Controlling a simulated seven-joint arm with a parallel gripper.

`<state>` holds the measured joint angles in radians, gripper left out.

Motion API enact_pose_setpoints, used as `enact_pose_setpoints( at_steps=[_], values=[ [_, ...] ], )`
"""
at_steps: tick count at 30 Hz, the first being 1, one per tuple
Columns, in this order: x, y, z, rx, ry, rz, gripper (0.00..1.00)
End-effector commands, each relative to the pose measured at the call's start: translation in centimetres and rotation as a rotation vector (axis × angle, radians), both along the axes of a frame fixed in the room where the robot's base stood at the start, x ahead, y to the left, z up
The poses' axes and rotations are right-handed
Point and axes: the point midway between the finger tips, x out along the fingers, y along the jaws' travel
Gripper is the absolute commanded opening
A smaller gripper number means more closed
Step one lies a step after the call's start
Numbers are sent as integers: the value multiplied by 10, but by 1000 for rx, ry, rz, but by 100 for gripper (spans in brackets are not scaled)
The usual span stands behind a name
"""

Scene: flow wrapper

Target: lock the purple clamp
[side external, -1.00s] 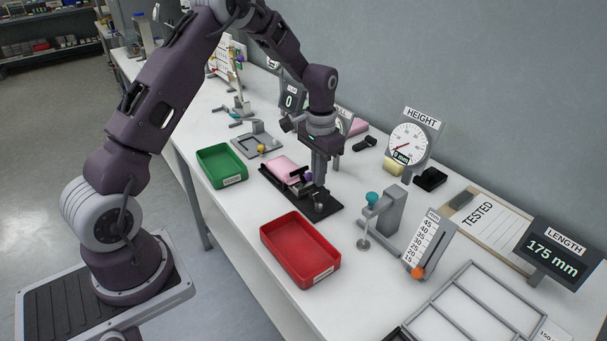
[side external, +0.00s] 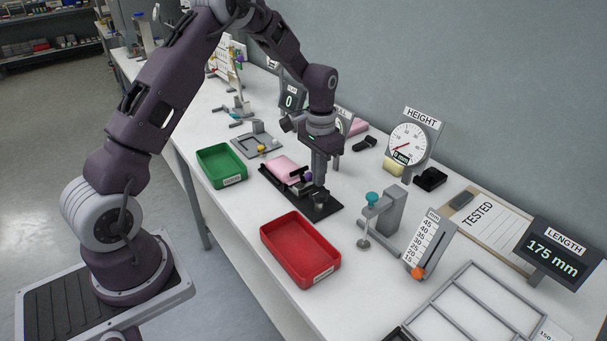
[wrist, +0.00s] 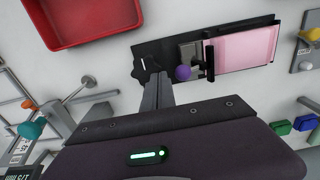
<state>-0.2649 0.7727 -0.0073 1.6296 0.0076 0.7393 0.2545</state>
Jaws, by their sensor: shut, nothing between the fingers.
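The purple clamp knob (wrist: 183,73) is a round ball beside a grey metal block (wrist: 192,52) and a dark bar on the black fixture plate (wrist: 148,50). In the side view the knob (side external: 308,177) shows just left of my fingers. A pink block (wrist: 244,50) lies on the fixture at the far side of the clamp, and it also shows in the side view (side external: 282,168). My gripper (wrist: 157,82) is shut and empty, pointing down over the plate's end, close beside the knob. I cannot tell whether it touches the knob. The clamp's lever is partly hidden.
A red tray (side external: 300,248) stands in front of the fixture and a green tray (side external: 221,165) to its left. A grey stand with a teal knob (side external: 372,198) is to the right, with the height dial (side external: 408,143) behind. Bare table lies between them.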

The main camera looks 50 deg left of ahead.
Motion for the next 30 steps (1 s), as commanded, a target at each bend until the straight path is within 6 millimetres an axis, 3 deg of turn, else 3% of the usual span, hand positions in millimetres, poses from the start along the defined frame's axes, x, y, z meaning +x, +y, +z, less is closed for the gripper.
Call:
enact_pose_setpoints(
  at_steps=[30],
  values=[
    [0,12,0,0,0,1,0]
  ],
)
